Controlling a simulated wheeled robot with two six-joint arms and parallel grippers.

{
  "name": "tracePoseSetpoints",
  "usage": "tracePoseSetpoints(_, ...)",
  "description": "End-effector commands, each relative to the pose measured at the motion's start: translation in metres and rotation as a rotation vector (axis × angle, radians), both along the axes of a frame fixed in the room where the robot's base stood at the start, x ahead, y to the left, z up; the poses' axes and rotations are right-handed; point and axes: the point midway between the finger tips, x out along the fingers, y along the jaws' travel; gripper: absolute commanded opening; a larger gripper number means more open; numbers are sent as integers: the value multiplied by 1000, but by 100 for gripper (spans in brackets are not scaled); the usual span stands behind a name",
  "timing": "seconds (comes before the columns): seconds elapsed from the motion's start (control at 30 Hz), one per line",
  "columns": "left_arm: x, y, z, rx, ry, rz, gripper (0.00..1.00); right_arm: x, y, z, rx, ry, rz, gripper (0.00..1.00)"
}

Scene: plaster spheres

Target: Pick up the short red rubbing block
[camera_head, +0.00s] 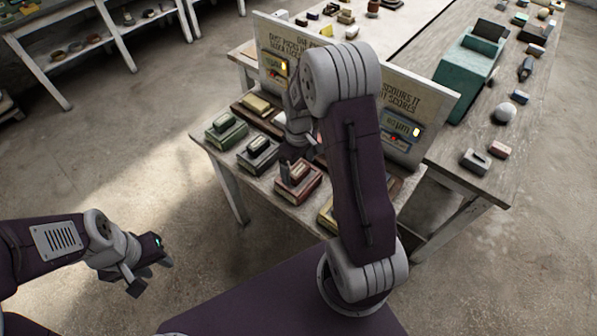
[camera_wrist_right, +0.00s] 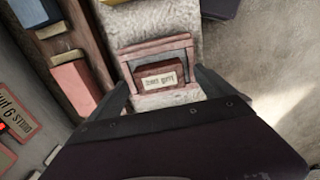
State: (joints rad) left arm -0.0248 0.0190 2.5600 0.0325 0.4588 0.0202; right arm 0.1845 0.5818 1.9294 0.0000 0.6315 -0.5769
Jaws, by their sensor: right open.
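A dark red block with a pale label (camera_wrist_right: 159,78) sits in a reddish frame in the right wrist view. The label's writing is upside down and too small to read surely. In the head view a red block (camera_head: 297,171) rests on a red base on the low table. My right gripper (camera_wrist_right: 165,76) is open, with one finger on each side of the labelled block; contact cannot be told. In the head view my right gripper (camera_head: 291,158) is just above the red block, partly hidden by my arm. My left gripper (camera_head: 152,275) is open and empty, away from the table.
Green (camera_head: 225,128) and dark (camera_head: 258,147) blocks on bases stand to the left of the red one. A pinkish block (camera_wrist_right: 75,88) lies in a wooden tray. A lettered board (camera_head: 415,95) rises behind. A long bench (camera_head: 455,150) is at right.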

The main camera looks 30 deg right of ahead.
Motion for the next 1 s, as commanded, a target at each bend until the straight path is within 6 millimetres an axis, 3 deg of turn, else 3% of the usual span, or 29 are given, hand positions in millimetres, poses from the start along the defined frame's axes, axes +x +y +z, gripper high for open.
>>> tracePoseSetpoints(0.13,0,0,1,0,0,0,36,-1,0,-18,0,2,0,94)
tracePoseSetpoints(0.37,0,0,1,0,0,0,36,0,0,-19,-1,-1,0,91)
tracePoseSetpoints(0.63,0,0,1,0,0,0,36,0,0,-19,-1,-1,0,16)
tracePoseSetpoints(1.0,0,0,0,0,0,0,36,2,0,-9,-1,-6,0,15)
